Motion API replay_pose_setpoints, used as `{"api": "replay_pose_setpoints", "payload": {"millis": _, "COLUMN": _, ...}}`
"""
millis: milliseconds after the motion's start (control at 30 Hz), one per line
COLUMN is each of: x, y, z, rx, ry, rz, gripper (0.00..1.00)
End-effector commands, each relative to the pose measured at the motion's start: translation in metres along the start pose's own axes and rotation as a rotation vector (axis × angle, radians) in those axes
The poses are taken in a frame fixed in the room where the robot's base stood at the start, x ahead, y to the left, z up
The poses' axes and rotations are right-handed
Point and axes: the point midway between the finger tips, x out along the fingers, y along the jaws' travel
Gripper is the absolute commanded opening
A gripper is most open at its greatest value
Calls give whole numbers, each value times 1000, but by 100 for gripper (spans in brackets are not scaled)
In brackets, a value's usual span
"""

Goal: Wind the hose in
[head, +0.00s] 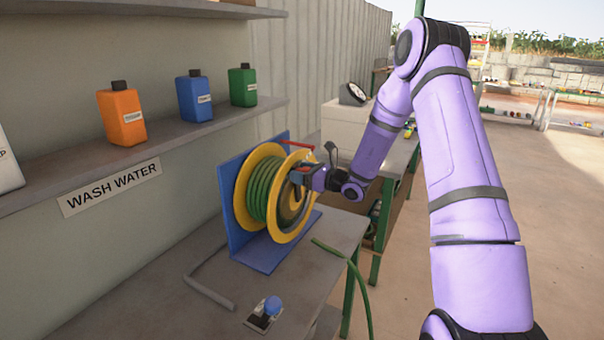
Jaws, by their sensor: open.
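A hose reel with yellow flanges (243,201) stands on the bench, held by a blue bracket (232,226). Green hose (262,187) is wound on its drum. A loose length of green hose (352,266) lies over the bench edge and hangs down. A red bar (297,145), perhaps the crank, shows at the top of the near flange. My gripper (297,176) is open in front of the near flange, below the red bar. It hides part of the reel's middle; I cannot tell whether it touches anything there.
A blue-knobbed valve or switch (268,310) and a grey pipe (208,290) are on the grey bench (180,315). Orange (122,116), blue (194,98) and green (243,86) bottles stand on a shelf above left. Open floor (560,230) lies to the right.

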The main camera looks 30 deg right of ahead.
Motion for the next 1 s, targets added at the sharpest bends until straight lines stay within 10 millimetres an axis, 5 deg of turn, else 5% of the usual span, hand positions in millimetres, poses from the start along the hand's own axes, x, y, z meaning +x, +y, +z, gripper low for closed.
{"api": "replay_pose_setpoints", "payload": {"millis": 233, "x": 0, "y": 0, "z": 0, "rx": 0, "ry": 0, "rz": 0, "gripper": 63}}
{"api": "replay_pose_setpoints", "payload": {"millis": 500, "x": 0, "y": 0, "z": 0, "rx": 0, "ry": 0, "rz": 0, "gripper": 1}}
{"api": "replay_pose_setpoints", "payload": {"millis": 1000, "x": 0, "y": -21, "z": 2, "rx": 185, "ry": -1, "rz": -2, "gripper": 0}}
